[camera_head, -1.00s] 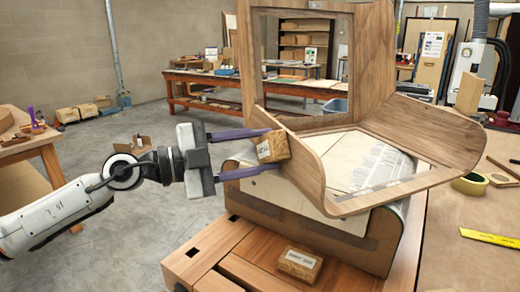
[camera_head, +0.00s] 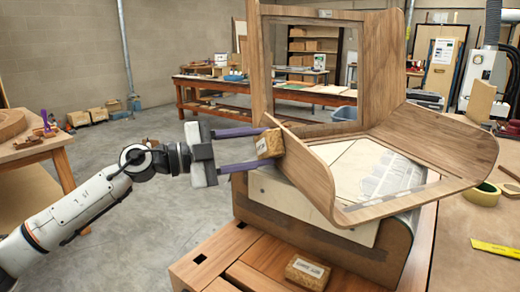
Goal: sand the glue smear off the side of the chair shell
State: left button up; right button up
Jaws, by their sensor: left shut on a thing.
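The bent wooden chair shell (camera_head: 320,170) sits on a curved form (camera_head: 290,215) on the wooden bench. My left gripper (camera_head: 262,148) comes in from the left with its purple fingers shut on a cork-coloured sanding block (camera_head: 269,143). The block is at the outer face of the shell's left side wall; I cannot tell whether it presses on it. No glue smear is clear to see; the block may cover it. A second, labelled block (camera_head: 307,272) lies on the bench in front of the form. My right gripper is not in view.
A table on the right holds a roll of tape (camera_head: 484,194) and a yellow ruler (camera_head: 496,249). A side table (camera_head: 25,150) stands at the left. A long workbench (camera_head: 215,90) runs along the back. The floor between is open.

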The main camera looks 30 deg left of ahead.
pick_arm(q)
jog(key=shift+w+a+r+p, duration=0.1)
jog(key=shift+w+a+p, duration=0.35)
jog(key=shift+w+a, duration=0.65)
jog(key=shift+a, duration=0.25)
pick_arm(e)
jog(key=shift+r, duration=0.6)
